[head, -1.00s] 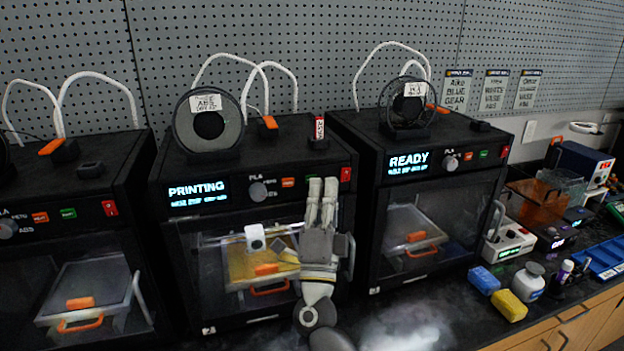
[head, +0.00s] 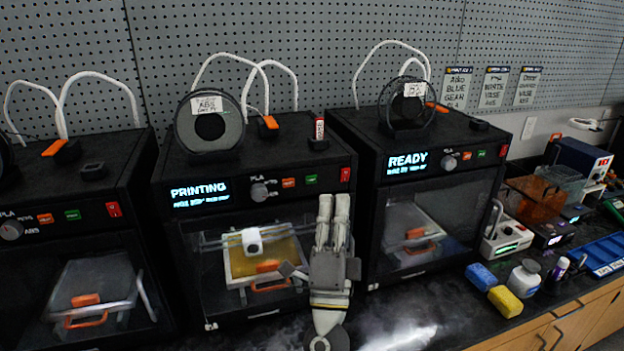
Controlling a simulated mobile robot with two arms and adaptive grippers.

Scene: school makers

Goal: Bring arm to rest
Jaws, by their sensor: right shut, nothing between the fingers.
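My right gripper (head: 332,222) is in the lower middle of the head view, fingers pointing up. Its two pale fingers are together with nothing between them. It is in front of the right side of the middle printer (head: 330,172), whose screen reads PRINTING, and hides part of that printer's door and its handle side. My left gripper is not in the head view.
A printer (head: 440,146) with a READY screen stands to the right, another printer (head: 120,175) to the left. On the dark counter at right are a blue block (head: 481,277), a yellow sponge (head: 505,301) and a white jar (head: 525,278). The counter between gripper and blocks is clear.

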